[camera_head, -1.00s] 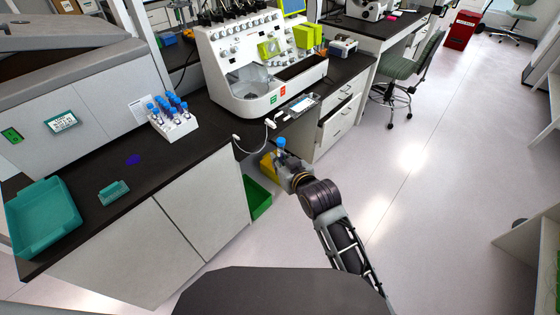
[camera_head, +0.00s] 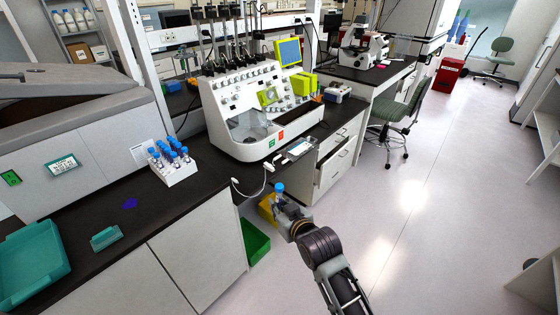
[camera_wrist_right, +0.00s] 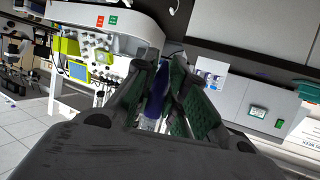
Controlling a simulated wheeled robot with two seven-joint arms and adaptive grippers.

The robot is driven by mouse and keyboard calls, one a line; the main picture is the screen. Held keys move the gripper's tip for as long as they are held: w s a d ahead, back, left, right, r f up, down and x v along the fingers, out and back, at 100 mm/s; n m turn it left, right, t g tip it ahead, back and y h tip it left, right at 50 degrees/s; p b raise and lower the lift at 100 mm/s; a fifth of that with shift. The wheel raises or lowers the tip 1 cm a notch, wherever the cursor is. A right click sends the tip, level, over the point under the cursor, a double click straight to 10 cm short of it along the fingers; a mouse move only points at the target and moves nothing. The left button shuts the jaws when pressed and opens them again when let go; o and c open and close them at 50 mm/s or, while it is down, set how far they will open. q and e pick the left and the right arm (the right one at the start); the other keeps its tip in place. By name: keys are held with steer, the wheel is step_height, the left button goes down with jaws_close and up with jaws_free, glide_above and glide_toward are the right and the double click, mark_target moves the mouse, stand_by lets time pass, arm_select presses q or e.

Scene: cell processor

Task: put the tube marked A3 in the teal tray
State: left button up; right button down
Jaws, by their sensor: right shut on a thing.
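My right gripper (camera_head: 283,208) is shut on a blue-capped tube (camera_head: 279,188), held upright in front of the bench and above the floor. The tube also shows between the fingers in the right wrist view (camera_wrist_right: 154,98). I cannot read any marking on it. The teal tray (camera_head: 20,293) lies on the black bench at the far left and looks empty. It is well to the left of my right gripper. A white rack (camera_head: 180,176) with several blue-capped tubes stands on the bench between them. My left gripper is not in view.
A small teal box (camera_head: 106,238) sits right of the tray. A white processor machine (camera_head: 262,108) stands behind my gripper, with a white cable (camera_head: 250,194) at the bench edge. Green (camera_head: 257,243) and yellow bins are below. Open floor lies to the right.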

mark_target(281, 194)
steer(key=shift+w+r, duration=0.1)
steer(key=shift+r, duration=0.2)
steer(key=r, duration=0.1)
steer(key=w+r, duration=0.1)
steer(key=r, duration=0.1)
steer(key=shift+w+d+r, duration=0.15)
steer(key=shift+d, duration=0.2)
steer(key=w+d+r+m+t+h, duration=0.1)
steer(key=w+d+r+m+h, duration=0.15)
steer(key=d, duration=0.95)
steer(key=s+d+f+m+h, duration=0.1)
steer(key=s+d+f, duration=0.3)
steer(key=f, duration=0.3)
steer(key=s+d+f+m+h, duration=0.2)
steer(key=s+d+f, duration=0.2)
steer(key=d+f, duration=0.2)
steer(key=shift+s+d+f+t, duration=0.15)
steer(key=shift+f+t, duration=0.15)
steer(key=shift+f, duration=1)
steer(key=shift+r+h, duration=0.1)
steer(key=shift+h, duration=0.15)
